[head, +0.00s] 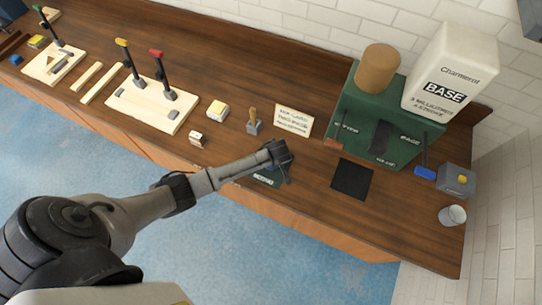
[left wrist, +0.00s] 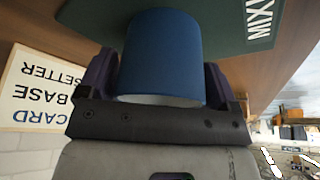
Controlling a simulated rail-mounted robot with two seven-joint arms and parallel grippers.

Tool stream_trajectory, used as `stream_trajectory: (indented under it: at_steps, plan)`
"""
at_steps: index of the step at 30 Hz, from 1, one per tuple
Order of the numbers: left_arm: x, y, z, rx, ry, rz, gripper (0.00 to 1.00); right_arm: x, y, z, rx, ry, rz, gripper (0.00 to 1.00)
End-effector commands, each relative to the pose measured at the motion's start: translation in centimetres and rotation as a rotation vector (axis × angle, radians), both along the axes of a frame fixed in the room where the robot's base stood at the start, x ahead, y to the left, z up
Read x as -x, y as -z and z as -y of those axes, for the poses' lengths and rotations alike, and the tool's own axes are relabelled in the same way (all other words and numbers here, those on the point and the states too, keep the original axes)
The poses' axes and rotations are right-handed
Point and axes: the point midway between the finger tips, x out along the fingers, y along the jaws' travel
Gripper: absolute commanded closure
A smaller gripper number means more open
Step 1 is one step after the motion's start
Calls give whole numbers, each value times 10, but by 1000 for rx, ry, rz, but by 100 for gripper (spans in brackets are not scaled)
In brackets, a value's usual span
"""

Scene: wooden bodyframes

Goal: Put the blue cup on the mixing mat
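The blue cup (left wrist: 160,50) sits between the two fingers of my left gripper (left wrist: 160,85) in the left wrist view, with a finger against each side. Its pale rim faces the gripper body. Beyond it is the dark green mixing mat (left wrist: 228,22), with part of its white lettering showing. In the head view my left gripper (head: 278,157) is over the counter, and the mat (head: 263,180) shows partly beneath it. The cup is hidden there by the gripper. I cannot tell whether the cup touches the mat. My right gripper is not in view.
A black mat (head: 352,179) lies to the right. Behind it stands a green station (head: 350,118) with a large white container (head: 452,72). A grey cup (head: 452,215) is near the right end. A sign (head: 293,120) and a small tool holder (head: 254,127) stand behind the gripper.

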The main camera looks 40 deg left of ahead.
Motion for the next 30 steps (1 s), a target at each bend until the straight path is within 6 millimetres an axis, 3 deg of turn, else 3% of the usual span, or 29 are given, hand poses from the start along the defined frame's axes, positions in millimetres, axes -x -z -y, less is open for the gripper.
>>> stream_trajectory:
  at_steps: [3, 14, 30]
  plan:
    - [0, 0, 0, 0, 0, 0, 4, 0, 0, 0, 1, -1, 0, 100]
    - [1, -8, 2, 1, 0, 0, 4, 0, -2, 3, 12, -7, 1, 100]
    - [16, -92, 33, 1, 0, 3, 4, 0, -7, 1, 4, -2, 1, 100]
